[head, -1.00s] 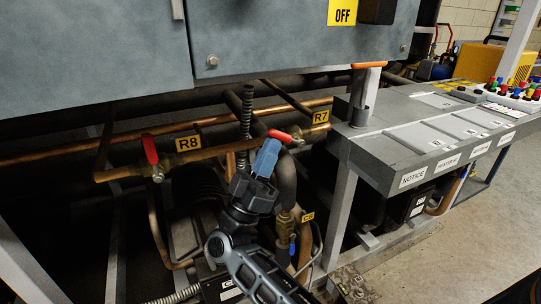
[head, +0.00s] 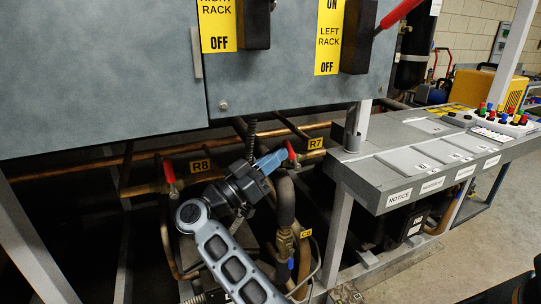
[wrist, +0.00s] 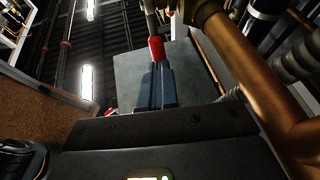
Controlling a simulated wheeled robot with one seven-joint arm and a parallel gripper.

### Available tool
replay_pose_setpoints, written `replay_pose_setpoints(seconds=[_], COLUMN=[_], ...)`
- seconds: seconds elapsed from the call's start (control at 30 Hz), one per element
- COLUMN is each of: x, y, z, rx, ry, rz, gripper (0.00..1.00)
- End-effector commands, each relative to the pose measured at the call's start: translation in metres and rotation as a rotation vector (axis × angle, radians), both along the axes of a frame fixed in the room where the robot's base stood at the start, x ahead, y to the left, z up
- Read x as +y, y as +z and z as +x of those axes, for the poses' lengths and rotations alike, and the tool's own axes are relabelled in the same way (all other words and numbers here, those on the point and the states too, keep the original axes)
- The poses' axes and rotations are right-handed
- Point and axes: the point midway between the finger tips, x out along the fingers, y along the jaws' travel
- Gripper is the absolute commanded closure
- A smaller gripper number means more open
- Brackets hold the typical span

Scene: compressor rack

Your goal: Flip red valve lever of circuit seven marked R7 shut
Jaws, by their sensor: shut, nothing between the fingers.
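The R7 valve's red lever (head: 290,150) stands steeply, leaning a little left, on the copper pipe below the yellow R7 tag (head: 316,142). My gripper (head: 270,161) is shut and empty, its blue fingers just left of this lever. The fingertips look against or very close to it; I cannot tell if they touch. In the wrist view the shut fingers (wrist: 157,86) point at the red lever (wrist: 156,49), which shows right beyond their tips. My wrist and arm hide part of the pipe.
The R8 valve's red lever (head: 168,172) stands left of my gripper beside its tag (head: 200,165). A grey cabinet (head: 120,85) overhangs the pipes. A grey console (head: 400,165) juts out at right. A dark hose (head: 285,200) runs below R7.

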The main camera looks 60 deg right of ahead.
Motion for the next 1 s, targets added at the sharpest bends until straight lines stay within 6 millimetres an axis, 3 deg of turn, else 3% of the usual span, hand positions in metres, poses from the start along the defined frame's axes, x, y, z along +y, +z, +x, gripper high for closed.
replay_pose_setpoints(seconds=[0.03,0.3,1.0], x=[-0.001,-0.012,-0.024], y=[0.012,0.02,0.024], z=[-0.001,-0.008,-0.017], rx=[-0.028,-0.035,-0.037], ry=[0.002,-0.002,-0.006], rz=[0.037,0.055,0.051], gripper=[1.0,1.0,1.0])
